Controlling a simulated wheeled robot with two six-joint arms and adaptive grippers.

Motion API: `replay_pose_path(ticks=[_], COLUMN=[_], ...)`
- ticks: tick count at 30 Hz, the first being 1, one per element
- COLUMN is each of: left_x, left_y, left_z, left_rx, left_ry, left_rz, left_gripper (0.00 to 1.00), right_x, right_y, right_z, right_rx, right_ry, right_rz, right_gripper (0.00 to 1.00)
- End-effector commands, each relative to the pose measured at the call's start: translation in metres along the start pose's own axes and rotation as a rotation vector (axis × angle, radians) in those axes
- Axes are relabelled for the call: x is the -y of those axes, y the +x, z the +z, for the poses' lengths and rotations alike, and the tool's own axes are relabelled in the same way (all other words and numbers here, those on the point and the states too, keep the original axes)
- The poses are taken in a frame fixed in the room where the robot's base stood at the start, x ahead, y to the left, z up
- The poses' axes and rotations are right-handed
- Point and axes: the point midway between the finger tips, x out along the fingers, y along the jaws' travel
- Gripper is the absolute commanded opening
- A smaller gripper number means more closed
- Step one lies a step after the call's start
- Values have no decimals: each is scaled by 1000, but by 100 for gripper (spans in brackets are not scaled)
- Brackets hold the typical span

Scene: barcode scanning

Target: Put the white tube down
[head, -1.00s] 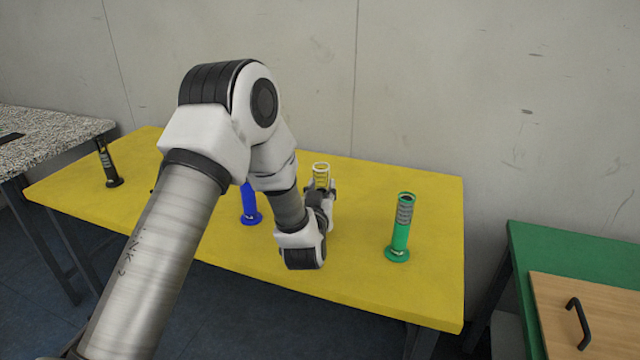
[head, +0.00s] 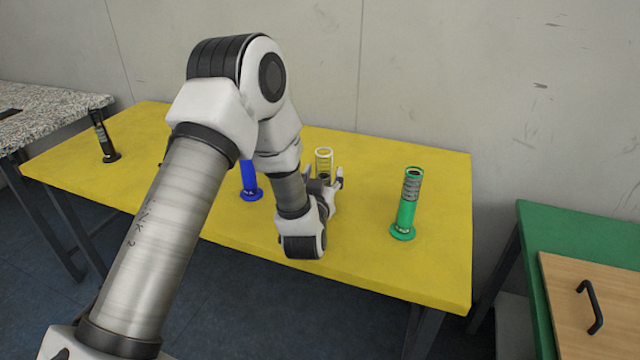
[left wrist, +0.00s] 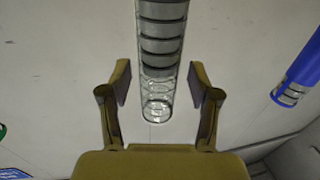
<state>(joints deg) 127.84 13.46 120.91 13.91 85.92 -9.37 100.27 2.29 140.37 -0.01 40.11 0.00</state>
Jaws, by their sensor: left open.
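The white tube (head: 323,157) stands upright on the yellow table (head: 385,165), its lower part and base hidden behind my left gripper (head: 325,182). In the left wrist view the tube (left wrist: 161,45) shows as a clear cylinder with grey bands. The left gripper (left wrist: 158,77) is open there, with one finger on each side of the tube and a gap visible on both sides. My right gripper is out of view.
A green tube (head: 407,205) stands to the right, a blue tube (head: 249,180) to the left, partly behind my arm, and a black tube (head: 104,138) at the far left. A green table with a wooden board (head: 565,290) is at the right.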

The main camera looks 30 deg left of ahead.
Motion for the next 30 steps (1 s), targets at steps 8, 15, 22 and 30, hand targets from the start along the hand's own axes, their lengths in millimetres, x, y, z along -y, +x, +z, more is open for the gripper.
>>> replay_pose_path(ticks=[8, 15, 22, 30], left_x=[-1, -1, 0, 0], left_y=[-63, -108, -114, -114], left_z=[2, 1, 0, 0], left_rx=[3, 1, 0, 0], left_ry=[4, 2, 0, 0], left_rz=[4, 3, 0, 0], left_gripper=[62, 62, 62, 62], right_x=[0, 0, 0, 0], right_y=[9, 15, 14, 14], right_z=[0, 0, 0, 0], right_rx=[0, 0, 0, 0], right_ry=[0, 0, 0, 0], right_rz=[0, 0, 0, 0], right_gripper=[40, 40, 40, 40])
